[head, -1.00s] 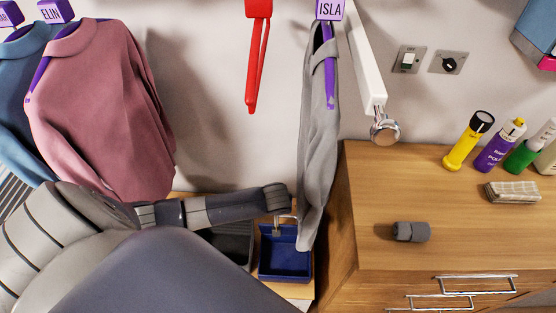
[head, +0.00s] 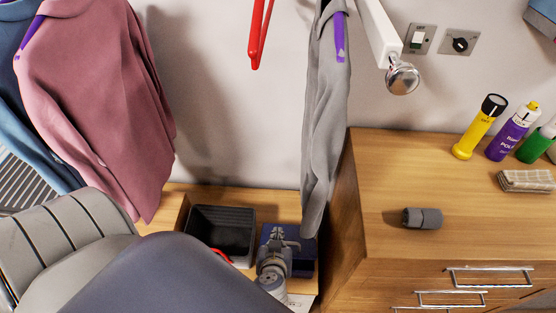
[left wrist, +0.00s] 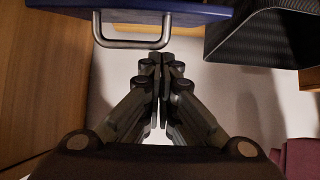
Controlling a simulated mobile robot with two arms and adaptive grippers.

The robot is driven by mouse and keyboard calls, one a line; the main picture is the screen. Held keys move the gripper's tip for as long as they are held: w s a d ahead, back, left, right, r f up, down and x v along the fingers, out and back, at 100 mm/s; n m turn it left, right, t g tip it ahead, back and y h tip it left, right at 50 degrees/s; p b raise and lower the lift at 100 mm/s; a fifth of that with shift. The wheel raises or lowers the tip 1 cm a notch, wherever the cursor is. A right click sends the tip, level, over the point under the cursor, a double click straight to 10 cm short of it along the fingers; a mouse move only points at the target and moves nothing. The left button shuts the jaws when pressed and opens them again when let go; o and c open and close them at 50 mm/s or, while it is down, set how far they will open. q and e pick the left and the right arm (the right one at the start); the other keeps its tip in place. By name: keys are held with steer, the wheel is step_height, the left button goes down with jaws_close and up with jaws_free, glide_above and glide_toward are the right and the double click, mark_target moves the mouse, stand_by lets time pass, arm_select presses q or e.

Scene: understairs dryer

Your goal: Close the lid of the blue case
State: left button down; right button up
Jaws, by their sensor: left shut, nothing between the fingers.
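The blue case (head: 304,262) sits on the low wooden bench beside the grey clothing. Its lid looks lowered over the box and no open interior shows; whether it is fully flush I cannot tell. My left gripper (head: 278,233) is over the case in the head view and hides part of it. In the left wrist view the gripper (left wrist: 161,60) is shut and empty, close to the metal handle (left wrist: 132,43) on the blue panel (left wrist: 150,8) of the case. My right gripper is not in view.
A black tray (head: 222,228) stands just left of the case. Grey clothing (head: 325,120) hangs close above the case's right side. A wooden drawer unit (head: 390,170) rises to the right. A pink sweater (head: 100,100) hangs at left.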

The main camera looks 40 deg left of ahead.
arm_select(q)
steer(key=s+f+b, duration=0.1)
steer(key=s+d+f+b, duration=0.1)
steer(key=f, duration=0.1)
steer(key=s+f+b, duration=0.1)
steer(key=b, duration=0.1)
steer(key=shift+d+f, duration=0.15)
steer(key=shift+d, duration=0.2)
steer(key=shift+s+d+f+b, duration=0.25)
steer(key=shift+s+f+b, duration=0.1)
steer(key=shift+f+b, duration=0.3)
steer(key=shift+s+d+f+b, duration=0.2)
steer(key=shift+s+f+b, duration=0.1)
steer(key=shift+f+b, duration=0.3)
steer(key=shift+r, duration=0.15)
